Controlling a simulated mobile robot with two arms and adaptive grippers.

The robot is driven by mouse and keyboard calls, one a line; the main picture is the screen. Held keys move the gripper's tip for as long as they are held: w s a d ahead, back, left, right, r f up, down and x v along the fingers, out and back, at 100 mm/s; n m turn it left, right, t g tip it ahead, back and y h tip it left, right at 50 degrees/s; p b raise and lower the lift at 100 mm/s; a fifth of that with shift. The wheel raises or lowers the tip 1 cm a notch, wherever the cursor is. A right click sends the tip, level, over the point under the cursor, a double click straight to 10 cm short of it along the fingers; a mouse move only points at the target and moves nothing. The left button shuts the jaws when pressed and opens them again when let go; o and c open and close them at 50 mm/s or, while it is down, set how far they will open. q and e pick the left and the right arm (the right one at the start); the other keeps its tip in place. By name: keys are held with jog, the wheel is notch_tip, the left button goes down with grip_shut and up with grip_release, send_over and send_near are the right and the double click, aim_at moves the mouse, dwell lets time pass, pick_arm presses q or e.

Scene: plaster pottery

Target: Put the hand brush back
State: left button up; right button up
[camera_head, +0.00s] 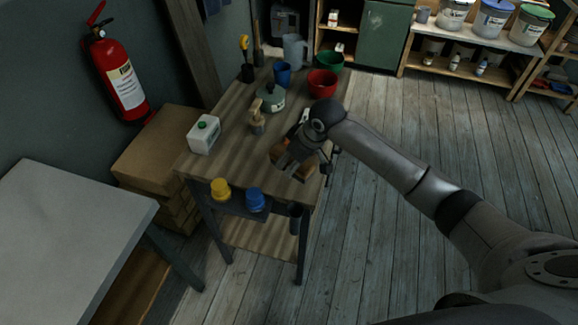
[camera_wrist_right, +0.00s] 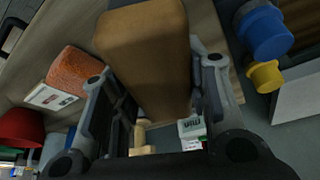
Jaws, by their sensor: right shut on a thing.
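My right gripper (camera_head: 294,152) is over the front right part of the wooden worktable (camera_head: 222,150). It is shut on a brown, wood-coloured block with rounded corners, which I take to be the hand brush (camera_head: 281,160). In the right wrist view the brush (camera_wrist_right: 148,40) fills the space between the fingers of the right gripper (camera_wrist_right: 155,72). No bristles can be made out. Whether the brush touches the tabletop I cannot tell. My left gripper is not in view.
On the worktable stand a white container (camera_head: 203,135), a wooden tool (camera_head: 257,117), a lidded pot (camera_head: 271,97), a red bowl (camera_head: 322,83) and a blue cup (camera_head: 282,73). Floor at right is clear.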

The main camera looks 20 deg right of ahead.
jog(key=shift+w+a+f, duration=0.2)
jog(key=shift+w+f, duration=0.45)
jog(key=shift+f, duration=0.15)
jog(key=shift+w+f, duration=0.15)
jog(key=shift+f, duration=0.2)
notch_tip(320, 180, down, 2)
jog(key=shift+f+p, duration=0.15)
jog(key=shift+p, duration=0.5)
jog(key=shift+f, duration=0.2)
jog(key=o, duration=1)
jog(key=shift+f, duration=0.1)
jog(key=b+v, duration=0.1)
jog(key=v, duration=1.1)
jog(key=shift+a, duration=0.1)
